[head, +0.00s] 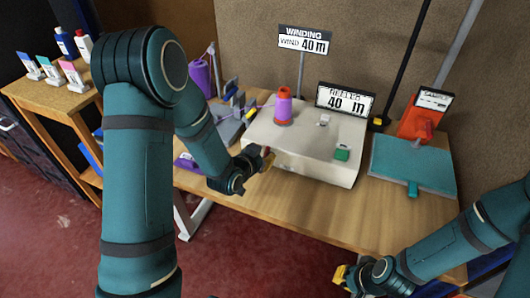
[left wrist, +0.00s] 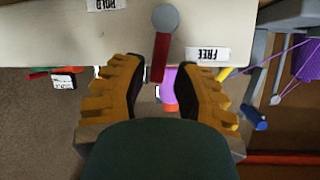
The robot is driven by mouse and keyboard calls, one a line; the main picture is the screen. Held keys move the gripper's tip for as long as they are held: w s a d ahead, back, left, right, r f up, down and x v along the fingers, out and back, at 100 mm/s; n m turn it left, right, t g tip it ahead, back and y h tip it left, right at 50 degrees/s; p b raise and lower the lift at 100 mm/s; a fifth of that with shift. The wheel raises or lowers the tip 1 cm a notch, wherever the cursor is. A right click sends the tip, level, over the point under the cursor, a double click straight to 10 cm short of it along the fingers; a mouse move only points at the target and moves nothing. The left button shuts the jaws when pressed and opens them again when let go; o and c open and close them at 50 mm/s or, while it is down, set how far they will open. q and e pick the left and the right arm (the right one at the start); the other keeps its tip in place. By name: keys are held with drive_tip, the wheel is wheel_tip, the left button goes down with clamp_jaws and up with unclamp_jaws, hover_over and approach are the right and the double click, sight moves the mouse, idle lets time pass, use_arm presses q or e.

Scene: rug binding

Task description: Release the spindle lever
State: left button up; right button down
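The spindle lever (left wrist: 160,58) shows in the left wrist view as a red bar with a round grey end, on the front of the cream winding machine (head: 300,160). It lies between a HOLD label (left wrist: 106,4) and a FREE label (left wrist: 208,54). My left gripper (left wrist: 160,72) is open, its yellow fingers on either side of the bar's lower end, with gaps visible. In the head view my left gripper (head: 266,160) is at the machine's left front corner and the lever cannot be made out. My right gripper (head: 342,275) is low, before the table's front edge; its opening is unclear.
A WINDING sign (head: 304,40) and a REELED sign (head: 345,100) both read 40 m. A teal board (head: 412,165) lies right. A small side table (head: 50,93) stands left.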

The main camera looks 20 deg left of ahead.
use_arm(q)
drive_tip(key=v, duration=0.5)
drive_tip(key=shift+s+r, duration=0.1)
drive_tip(key=shift+s, duration=0.15)
